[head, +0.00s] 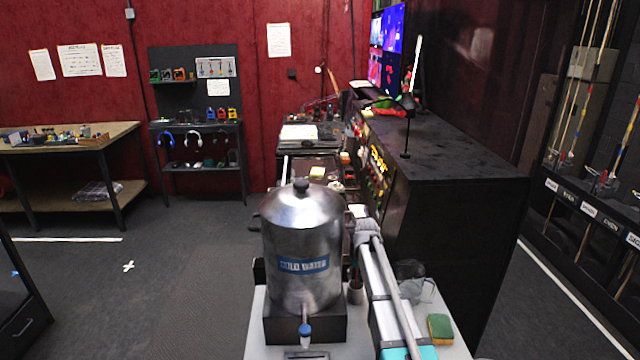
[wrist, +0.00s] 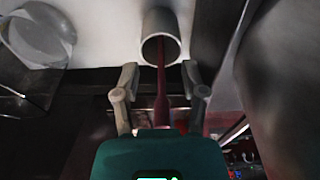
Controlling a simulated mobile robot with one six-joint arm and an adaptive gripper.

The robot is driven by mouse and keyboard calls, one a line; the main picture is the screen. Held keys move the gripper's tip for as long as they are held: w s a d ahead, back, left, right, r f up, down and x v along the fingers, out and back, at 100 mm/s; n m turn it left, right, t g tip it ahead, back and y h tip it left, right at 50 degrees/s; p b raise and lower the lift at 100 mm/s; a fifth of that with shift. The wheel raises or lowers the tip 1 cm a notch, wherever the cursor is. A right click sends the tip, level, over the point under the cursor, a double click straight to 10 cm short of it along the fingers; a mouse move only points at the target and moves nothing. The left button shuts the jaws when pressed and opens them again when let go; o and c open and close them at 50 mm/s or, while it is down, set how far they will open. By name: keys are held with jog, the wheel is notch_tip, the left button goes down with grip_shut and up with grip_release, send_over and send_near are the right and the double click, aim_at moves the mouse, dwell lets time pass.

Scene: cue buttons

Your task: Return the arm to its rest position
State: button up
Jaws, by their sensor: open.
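My arm (head: 385,295) reaches forward over the white table (head: 265,330) in the head view, to the right of the metal water dispenser. My gripper (wrist: 160,78) shows in the wrist view with its two fingers apart.
The dispenser (head: 300,240), labelled "COLD WATER", stands close to my arm's left. A clear glass jug (head: 418,284) and a green and yellow sponge (head: 440,327) are at its right. A long black cabinet (head: 450,190) stands beyond. Floor at the left is open.

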jog(key=s+g, duration=0.1)
jog(key=s, duration=2.6)
jog(key=shift+d, duration=0.2)
